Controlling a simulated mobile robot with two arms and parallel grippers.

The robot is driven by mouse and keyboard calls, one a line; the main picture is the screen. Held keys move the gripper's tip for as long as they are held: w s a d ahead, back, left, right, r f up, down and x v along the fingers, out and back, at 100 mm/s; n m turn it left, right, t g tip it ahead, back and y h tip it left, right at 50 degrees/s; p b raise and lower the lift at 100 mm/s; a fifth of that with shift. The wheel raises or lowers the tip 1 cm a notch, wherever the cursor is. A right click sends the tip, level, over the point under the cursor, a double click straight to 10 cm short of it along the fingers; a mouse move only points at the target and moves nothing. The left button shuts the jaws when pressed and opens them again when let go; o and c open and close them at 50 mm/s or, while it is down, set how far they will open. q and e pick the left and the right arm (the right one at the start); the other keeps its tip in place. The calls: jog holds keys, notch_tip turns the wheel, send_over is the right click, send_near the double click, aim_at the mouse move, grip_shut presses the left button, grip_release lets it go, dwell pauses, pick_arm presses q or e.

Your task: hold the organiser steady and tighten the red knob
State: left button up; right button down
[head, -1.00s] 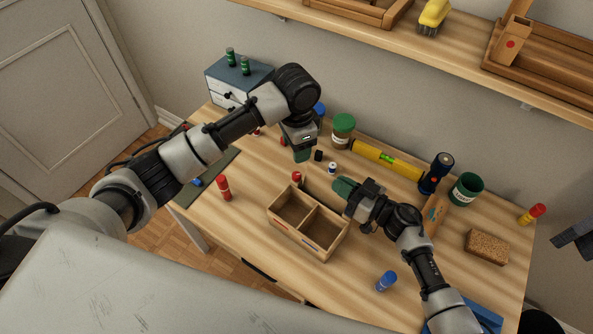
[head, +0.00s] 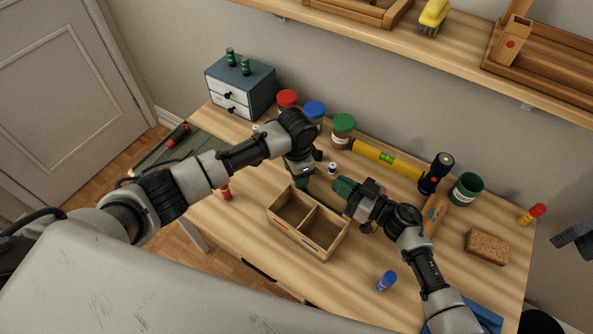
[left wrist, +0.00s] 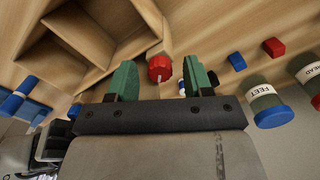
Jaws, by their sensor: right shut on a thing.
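The wooden organiser (head: 322,243), an open box with two compartments, stands on the desk; it fills the upper left of the left wrist view (left wrist: 95,42). Its red knob (left wrist: 160,68) shows in the left wrist view at the organiser's back side; my left gripper hides it in the head view. My left gripper (head: 302,183) points down behind the organiser. Its green fingers (left wrist: 159,80) are open, one on either side of the knob in the picture, with gaps. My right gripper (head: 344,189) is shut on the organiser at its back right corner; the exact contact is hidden.
Behind stand red (head: 287,100), blue (head: 314,112) and green-lidded (head: 342,131) jars, a yellow level (head: 385,160) and a torch (head: 436,173). Desk in front of the organiser is clear.

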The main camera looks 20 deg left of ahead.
pick_arm(q)
jog(key=c, duration=0.8)
jog(key=shift+c, duration=0.2)
jog(key=shift+m, duration=3)
jog(key=o, duration=0.9)
jog(key=shift+o, duration=0.2)
jog(key=shift+r, duration=0.1)
notch_tip(320, 180, up, 12)
